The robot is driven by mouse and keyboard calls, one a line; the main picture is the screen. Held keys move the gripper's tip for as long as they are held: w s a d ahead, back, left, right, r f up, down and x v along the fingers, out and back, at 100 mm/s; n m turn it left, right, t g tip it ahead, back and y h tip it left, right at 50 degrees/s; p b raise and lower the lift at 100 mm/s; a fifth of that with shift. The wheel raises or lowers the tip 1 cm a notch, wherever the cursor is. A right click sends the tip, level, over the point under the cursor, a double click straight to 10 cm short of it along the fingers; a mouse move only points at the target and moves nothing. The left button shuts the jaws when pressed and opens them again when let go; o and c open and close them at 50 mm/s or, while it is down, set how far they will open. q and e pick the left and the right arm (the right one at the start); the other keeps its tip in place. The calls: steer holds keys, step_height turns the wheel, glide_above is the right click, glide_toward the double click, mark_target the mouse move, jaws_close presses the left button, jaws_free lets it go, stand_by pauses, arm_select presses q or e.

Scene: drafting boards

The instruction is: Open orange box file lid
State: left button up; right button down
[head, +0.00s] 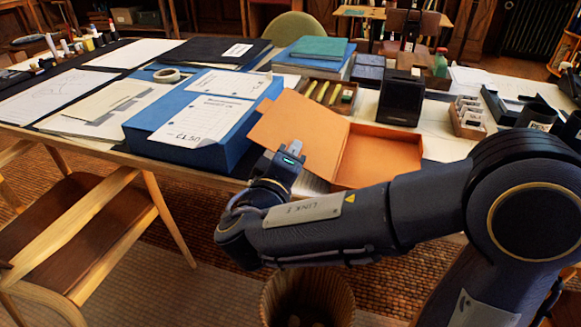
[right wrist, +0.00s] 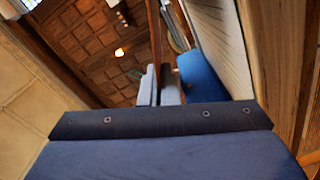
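The orange box file lies near the table's front edge in the head view. Its lid (head: 296,122) is swung up and tilted to the left, and the flat orange part (head: 382,158) to the right shows its face. My right gripper (head: 301,152) is at the lid's near lower edge, its fingers overlapping the lid in this view. In the right wrist view the grey fingers (right wrist: 158,88) are close together; whether the lid is between them is not clear. My left gripper is not in view.
A big blue box file (head: 200,125) with labels stands left of the lid. Behind are a pencil tray (head: 325,97) and a black block (head: 401,97). A wooden card tray (head: 468,117) is to the right. A chair (head: 85,235) and a wicker basket (head: 307,300) are in front.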

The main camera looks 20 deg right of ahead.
steer(key=shift+r, duration=0.15)
stand_by(0.3)
steer(key=c, duration=2)
jaws_free()
steer(key=shift+o, duration=0.2)
steer(key=shift+s, duration=0.1)
steer(key=v, duration=0.7)
steer(key=shift+s+a+p, duration=0.2)
steer(key=shift+s+p, duration=0.1)
steer(key=shift+p, duration=0.05)
steer(key=b+v, duration=0.2)
steer(key=v, duration=0.7)
